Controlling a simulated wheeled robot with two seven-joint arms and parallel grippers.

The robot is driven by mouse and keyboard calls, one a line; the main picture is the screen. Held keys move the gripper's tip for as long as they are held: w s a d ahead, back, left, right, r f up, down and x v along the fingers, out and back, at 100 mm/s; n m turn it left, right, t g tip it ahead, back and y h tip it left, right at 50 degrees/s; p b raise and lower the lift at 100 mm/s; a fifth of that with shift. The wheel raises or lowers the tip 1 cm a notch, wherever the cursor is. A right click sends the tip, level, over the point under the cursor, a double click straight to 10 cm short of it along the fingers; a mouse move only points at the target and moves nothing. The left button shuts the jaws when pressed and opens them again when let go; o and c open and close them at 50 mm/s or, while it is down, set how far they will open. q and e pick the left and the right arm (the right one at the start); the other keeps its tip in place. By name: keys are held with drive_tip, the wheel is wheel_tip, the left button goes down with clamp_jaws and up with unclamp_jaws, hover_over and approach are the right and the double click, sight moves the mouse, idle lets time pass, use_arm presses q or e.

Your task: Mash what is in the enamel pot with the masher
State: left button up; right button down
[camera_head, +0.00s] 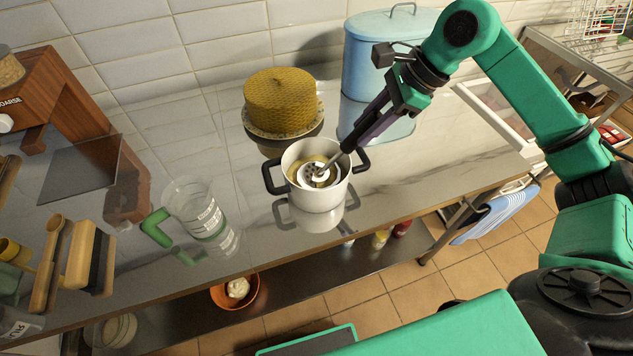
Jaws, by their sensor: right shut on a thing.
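The white enamel pot (318,197) with black side handles stands upright on the shiny metal counter. Yellowish contents (295,172) show inside it. The masher (318,174) has a pale round perforated head, which is down inside the pot. Its shaft slants up to the right. My right gripper (358,138) is shut on the masher's handle, above and to the right of the pot. How deep the masher head sits in the contents I cannot tell. My left gripper is not in view.
A yellow cake-like block (283,102) on a stand is close behind the pot. A blue lidded canister (378,60) stands behind my right gripper. A glass jug (196,208) with a green handle stands to the left. The counter's front edge is near the pot.

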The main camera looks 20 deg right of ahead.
sight(369, 115)
wheel_tip(369, 115, up, 3)
drive_tip(key=p, duration=0.3)
drive_tip(key=shift+r, duration=0.1)
drive_tip(key=shift+f, duration=0.2)
wheel_tip(369, 115, down, 3)
drive_tip(key=b, duration=0.3)
drive_tip(key=shift+r, duration=0.1)
